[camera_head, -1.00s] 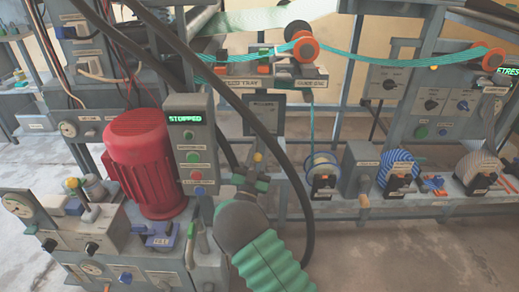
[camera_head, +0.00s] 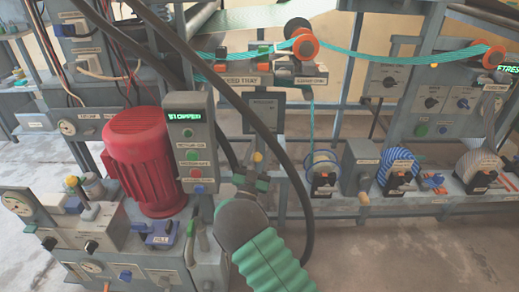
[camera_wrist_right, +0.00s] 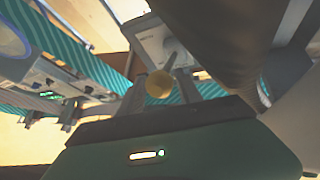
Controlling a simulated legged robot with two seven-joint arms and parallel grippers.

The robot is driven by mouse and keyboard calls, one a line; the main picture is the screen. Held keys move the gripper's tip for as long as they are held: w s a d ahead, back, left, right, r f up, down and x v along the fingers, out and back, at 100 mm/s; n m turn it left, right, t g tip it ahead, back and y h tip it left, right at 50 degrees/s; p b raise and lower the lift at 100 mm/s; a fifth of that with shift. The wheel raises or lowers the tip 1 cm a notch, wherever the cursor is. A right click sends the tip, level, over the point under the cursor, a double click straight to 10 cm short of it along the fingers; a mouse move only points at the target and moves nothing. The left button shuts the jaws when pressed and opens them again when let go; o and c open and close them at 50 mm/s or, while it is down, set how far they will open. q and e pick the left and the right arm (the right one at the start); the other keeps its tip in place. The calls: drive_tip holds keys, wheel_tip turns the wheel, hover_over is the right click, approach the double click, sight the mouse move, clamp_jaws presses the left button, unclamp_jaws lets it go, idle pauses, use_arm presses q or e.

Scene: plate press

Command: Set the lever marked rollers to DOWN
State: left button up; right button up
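A lever with a yellow ball knob (camera_head: 257,157) stands in front of a grey labelled panel (camera_head: 265,110) in the head view; its label is too small to read. My right gripper (camera_head: 254,178) is at this knob, with its green-sleeved arm coming up from the bottom. In the right wrist view the yellow knob (camera_wrist_right: 159,84) and its grey stem lie between the two fingers of my right gripper (camera_wrist_right: 160,92). The fingers look apart, one on each side of the knob; contact cannot be told. My left gripper is not in view.
A red motor (camera_head: 142,160) and a control box (camera_head: 190,140) with a green display stand to the left of my right arm. Dark hoses cross close to the gripper. A bench with spools (camera_head: 400,165) is on the right. Floor is clear at the lower right.

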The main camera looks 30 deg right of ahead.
drive_tip(key=shift+o, duration=0.2)
drive_tip(key=shift+w+f, duration=0.15)
drive_tip(key=shift+f, duration=0.1)
drive_tip(key=shift+r, duration=0.2)
drive_tip(key=shift+s+a+f+p, duration=0.1)
drive_tip(key=shift+s+a+p, duration=0.15)
drive_tip(key=shift+p, duration=0.05)
drive_tip(key=p+v, duration=0.5)
drive_tip(key=v, duration=1.1)
drive_tip(key=shift+f, duration=0.25)
